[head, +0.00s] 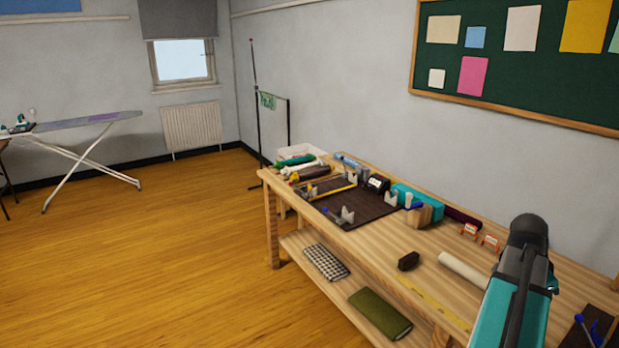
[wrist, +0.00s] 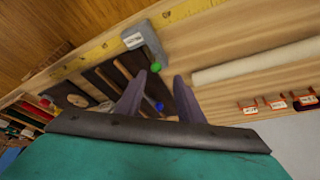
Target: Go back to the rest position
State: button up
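My gripper (wrist: 158,88) shows in the wrist view with its two dark purple-grey fingers spread apart. I see nothing held between them; the workbench lies beyond. A green knob and a blue knob show in the background around the fingertips. In the head view my teal and black arm reaches over the right part of the wooden workbench (head: 410,262). I cannot make out the fingers in that view.
A lower shelf holds folded cloths. Open floor (head: 140,250) lies left; an ironing board (head: 85,121) stands far left.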

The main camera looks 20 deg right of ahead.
jog(key=w+a+f+n+g+y, duration=0.1)
jog(key=w+a+f+n, duration=0.3)
jog(key=a+f, duration=0.55)
jog(key=w+a+f+n+y, duration=0.1)
jog(key=w+a+f, duration=0.65)
jog(key=a, duration=0.25)
jog(key=w+a+f+n+g, duration=0.1)
jog(key=w+a+f+n, duration=0.3)
jog(key=a+f, duration=0.55)
jog(key=s+a+f+n+g+y, duration=0.1)
jog(key=s+a+f+n, duration=0.15)
jog(key=a+f, duration=0.5)
jog(key=s+a+f+n, duration=0.1)
jog(key=s+a+f, duration=0.2)
jog(key=a+f, duration=0.45)
jog(key=s+a+f+n, duration=0.4)
jog(key=s+a+n, duration=0.1)
jog(key=s+a, duration=0.1)
jog(key=s+a+f+n+g+y, duration=0.1)
jog(key=s+a+f+n, duration=0.3)
jog(key=s+a+n, duration=0.1)
jog(key=shift+s+a, duration=0.45)
jog(key=shift+a, duration=0.6)
